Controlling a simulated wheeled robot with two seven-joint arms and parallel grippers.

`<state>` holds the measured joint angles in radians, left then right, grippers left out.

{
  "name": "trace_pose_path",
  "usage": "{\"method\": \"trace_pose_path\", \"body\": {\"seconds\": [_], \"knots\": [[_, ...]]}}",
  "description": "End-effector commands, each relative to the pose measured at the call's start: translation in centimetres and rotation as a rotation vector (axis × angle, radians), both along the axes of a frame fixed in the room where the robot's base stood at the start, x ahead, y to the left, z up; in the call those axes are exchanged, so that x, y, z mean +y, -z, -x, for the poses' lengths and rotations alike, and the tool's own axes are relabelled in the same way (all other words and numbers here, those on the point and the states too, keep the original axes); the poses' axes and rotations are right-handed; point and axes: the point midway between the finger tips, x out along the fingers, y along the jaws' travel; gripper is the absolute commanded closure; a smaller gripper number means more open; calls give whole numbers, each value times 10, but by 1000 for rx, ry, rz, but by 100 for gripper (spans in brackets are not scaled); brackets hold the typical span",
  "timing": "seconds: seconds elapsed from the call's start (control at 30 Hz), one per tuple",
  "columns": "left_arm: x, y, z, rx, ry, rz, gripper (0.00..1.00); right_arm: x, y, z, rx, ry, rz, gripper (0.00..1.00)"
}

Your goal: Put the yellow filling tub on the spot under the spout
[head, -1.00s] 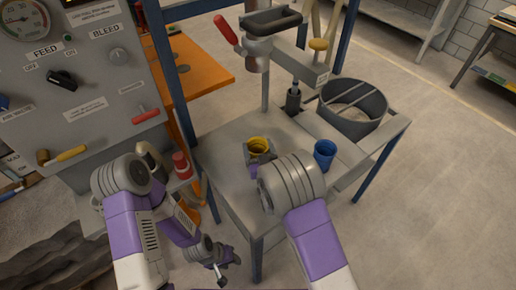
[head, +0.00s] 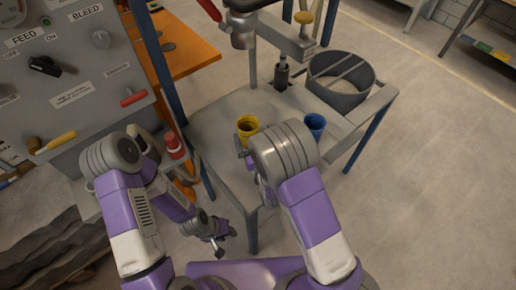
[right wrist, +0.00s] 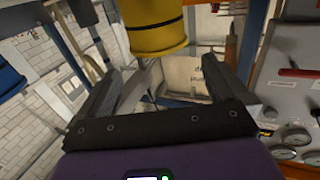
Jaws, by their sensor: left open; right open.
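The yellow filling tub (head: 248,127) stands upright on the grey table (head: 222,129), below the grey spout (head: 242,38) as seen in the head view. The spot under it cannot be made out. My right gripper (head: 243,156) is just on the near side of the tub, partly hidden by my right wrist. In the right wrist view, its two fingers (right wrist: 160,88) are apart with nothing between them, and the yellow tub (right wrist: 155,30) shows beyond them. My left gripper (head: 221,246) is open and empty, low beside the table's near leg.
A blue tub (head: 315,124) stands on the table to the right. A round grey bin (head: 341,97) is behind it. A dark upright fitting (head: 282,72) stands at the back. The control panel (head: 75,70) is at the left.

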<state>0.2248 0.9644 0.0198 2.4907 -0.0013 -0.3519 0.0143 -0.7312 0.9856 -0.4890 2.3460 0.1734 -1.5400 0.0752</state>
Motion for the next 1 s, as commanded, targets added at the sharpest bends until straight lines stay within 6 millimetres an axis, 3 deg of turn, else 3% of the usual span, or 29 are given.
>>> {"method": "trace_pose_path", "body": {"seconds": [0.1, 0.33, 1.0], "knots": [[0, 1, 0, 0, 0, 0, 57, -5, 1, 23, 4, -1, 0, 0], [0, 2, 0, 0, 0, 0, 57, -11, 1, 49, 1, 0, -1, 0], [0, 1, 0, 0, 0, 0, 57, -12, -1, 53, 0, 0, 0, 0]]}}
